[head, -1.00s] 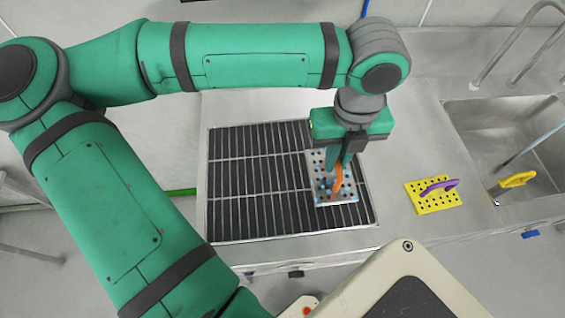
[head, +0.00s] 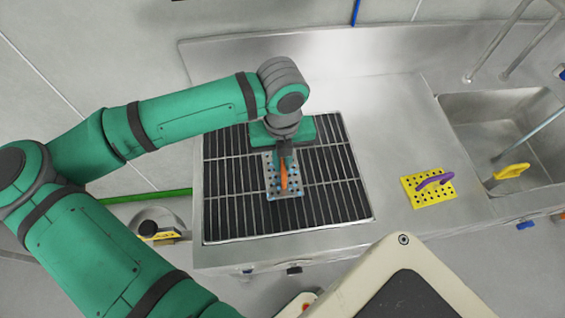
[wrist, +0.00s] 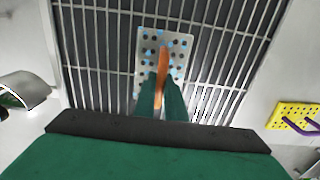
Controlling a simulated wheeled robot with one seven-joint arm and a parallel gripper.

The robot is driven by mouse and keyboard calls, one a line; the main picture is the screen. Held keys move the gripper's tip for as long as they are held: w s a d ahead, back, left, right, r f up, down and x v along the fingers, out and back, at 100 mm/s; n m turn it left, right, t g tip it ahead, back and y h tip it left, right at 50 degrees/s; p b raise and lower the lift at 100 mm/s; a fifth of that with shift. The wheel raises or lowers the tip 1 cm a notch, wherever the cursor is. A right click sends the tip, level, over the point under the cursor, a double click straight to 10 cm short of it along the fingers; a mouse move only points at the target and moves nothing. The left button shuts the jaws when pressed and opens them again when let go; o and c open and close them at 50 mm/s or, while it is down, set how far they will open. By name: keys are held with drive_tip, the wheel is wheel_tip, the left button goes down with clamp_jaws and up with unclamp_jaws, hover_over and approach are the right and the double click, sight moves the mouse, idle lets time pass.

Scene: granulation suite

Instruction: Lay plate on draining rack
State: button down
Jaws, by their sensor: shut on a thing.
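A light grey perforated plate (head: 271,187) with blue-marked holes and an orange handle (head: 284,178) is at the middle of the draining rack. My gripper (head: 284,158) is shut on the orange handle; the wrist view also shows the fingers (wrist: 162,98) closed around it. In the wrist view the plate (wrist: 148,45) appears over the bars. I cannot tell whether it touches them or hangs just above. The draining rack (head: 225,215) is a dark grid of bars set in the steel counter. My gripper and fingers hide part of the plate.
A yellow perforated plate (head: 443,198) with a purple handle lies on the counter right of the rack. A steel sink (head: 490,140) with a yellow-handled tool (head: 511,171) is farther right. Rack bars around the held plate are bare.

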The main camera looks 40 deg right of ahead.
sight(283, 161)
drive_tip(key=shift+f, duration=0.8)
drive_tip(key=shift+f, duration=0.15)
drive_tip(key=c, duration=1.8)
unclamp_jaws()
wheel_tip(283, 161, up, 12)
drive_tip(key=shift+r, duration=0.15)
drive_tip(key=shift+w, duration=0.1)
drive_tip(key=shift+d, duration=0.1)
